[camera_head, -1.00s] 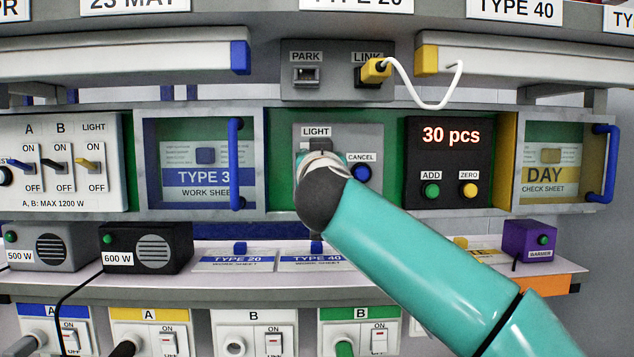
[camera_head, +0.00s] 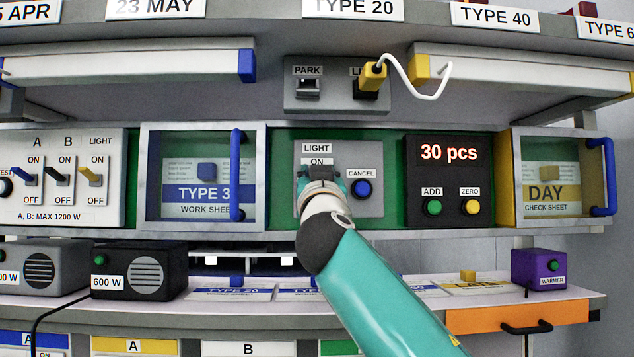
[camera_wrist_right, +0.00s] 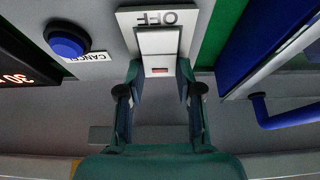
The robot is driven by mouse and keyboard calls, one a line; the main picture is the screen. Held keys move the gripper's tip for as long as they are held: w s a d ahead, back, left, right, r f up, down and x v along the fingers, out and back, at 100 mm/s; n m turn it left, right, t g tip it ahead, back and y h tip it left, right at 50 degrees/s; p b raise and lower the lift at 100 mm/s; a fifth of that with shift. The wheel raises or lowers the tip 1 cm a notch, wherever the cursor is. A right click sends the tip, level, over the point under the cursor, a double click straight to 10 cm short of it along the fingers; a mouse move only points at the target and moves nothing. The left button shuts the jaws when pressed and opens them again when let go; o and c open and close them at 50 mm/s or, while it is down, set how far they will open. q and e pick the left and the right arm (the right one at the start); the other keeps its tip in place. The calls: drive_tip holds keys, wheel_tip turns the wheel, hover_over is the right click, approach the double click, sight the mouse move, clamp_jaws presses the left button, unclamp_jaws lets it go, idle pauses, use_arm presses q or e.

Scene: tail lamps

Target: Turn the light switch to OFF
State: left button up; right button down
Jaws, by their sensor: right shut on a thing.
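The light switch plate is on the grey central panel, under a LIGHT label (camera_head: 317,148). Its ON mark shows in the head view just above my gripper, which covers the rest. My right gripper (camera_head: 321,180) is at this switch. In the wrist view the light switch (camera_wrist_right: 158,42) is a white rocker with a red mark, beside an upside-down OFF label. My right gripper's fingers (camera_wrist_right: 160,74) stand apart on either side of its near end and are shut on it. My left gripper is in neither view.
The blue CANCEL button (camera_head: 362,188) is close at the right of my gripper. A blue-handled door (camera_head: 237,176) is at the left. A counter box (camera_head: 447,180) stands further right. The lever panel (camera_head: 60,178) at far left has another LIGHT lever (camera_head: 92,177).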

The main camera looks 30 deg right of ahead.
drive_tip(key=c, duration=0.8)
unclamp_jaws()
drive_tip(key=shift+o, duration=0.2)
drive_tip(key=shift+s+a+f, duration=0.1)
drive_tip(key=v, duration=1.1)
drive_tip(key=shift+s+a, duration=0.2)
drive_tip(key=shift+s, duration=0.1)
drive_tip(key=shift+w+f, duration=0.1)
drive_tip(key=shift+f, duration=0.1)
